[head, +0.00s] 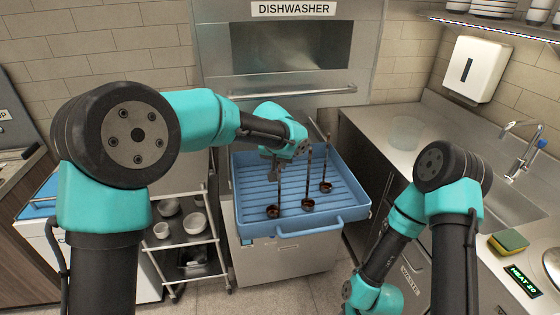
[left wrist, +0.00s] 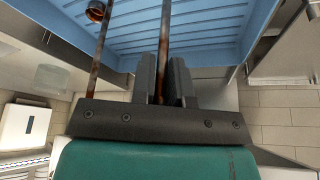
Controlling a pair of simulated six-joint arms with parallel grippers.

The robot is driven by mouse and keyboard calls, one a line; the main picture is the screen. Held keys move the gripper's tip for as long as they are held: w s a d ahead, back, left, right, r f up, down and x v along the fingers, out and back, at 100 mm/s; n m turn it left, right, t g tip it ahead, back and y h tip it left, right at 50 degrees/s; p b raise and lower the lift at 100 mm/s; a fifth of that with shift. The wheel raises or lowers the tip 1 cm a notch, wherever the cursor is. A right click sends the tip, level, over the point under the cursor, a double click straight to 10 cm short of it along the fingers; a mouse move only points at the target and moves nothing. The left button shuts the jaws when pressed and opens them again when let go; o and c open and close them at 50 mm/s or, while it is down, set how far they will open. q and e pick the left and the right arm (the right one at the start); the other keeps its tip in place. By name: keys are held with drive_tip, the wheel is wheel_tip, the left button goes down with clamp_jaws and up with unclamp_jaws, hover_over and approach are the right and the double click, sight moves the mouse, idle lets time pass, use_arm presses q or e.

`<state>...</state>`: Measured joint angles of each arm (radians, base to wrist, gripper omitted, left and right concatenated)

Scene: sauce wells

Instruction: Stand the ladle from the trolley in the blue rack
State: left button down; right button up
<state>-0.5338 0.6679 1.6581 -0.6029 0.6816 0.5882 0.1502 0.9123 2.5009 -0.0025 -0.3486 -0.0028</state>
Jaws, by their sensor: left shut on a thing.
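The blue rack (head: 335,165) is a ribbed tray on a grey cabinet. Three dark brown ladles show upright over or in it: a left one (head: 272,212), a middle one (head: 308,205) and a right one (head: 326,187). My left gripper (head: 277,168) is shut on the upright handle of the left ladle, whose handle (left wrist: 164,35) runs between the fingers (left wrist: 163,85) in the left wrist view. I cannot tell whether its bowl touches the rack floor. The white trolley (head: 186,243) stands left of the rack. My right gripper is out of view.
The dishwasher (head: 290,50) is behind the rack. The steel counter (head: 400,155) with a clear bowl (head: 406,132) lies to the right. The other ladles stand close beside my gripper.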

use_arm(q)
drive_tip(key=shift+c, duration=2.4)
unclamp_jaws()
drive_tip(key=shift+r, duration=0.1)
drive_tip(key=shift+r, duration=3.4)
